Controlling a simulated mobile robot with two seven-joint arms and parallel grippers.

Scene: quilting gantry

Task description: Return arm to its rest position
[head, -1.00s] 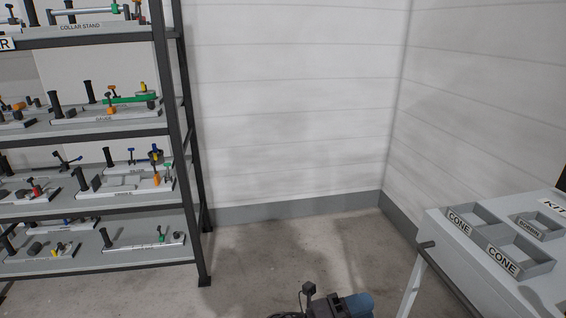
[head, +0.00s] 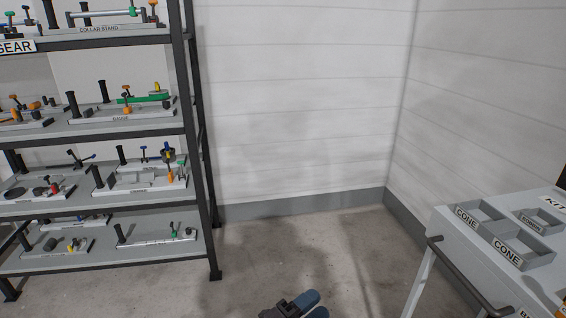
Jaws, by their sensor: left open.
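My right gripper is out of view.
A dark-framed shelf rack (head: 201,150) with several fixtures on white bases stands at the left. A grey kit cart (head: 480,250) with trays labelled CONE and BOBBIN stands at the right. Bare concrete floor (head: 310,245) lies between them, before a white wall (head: 300,110).

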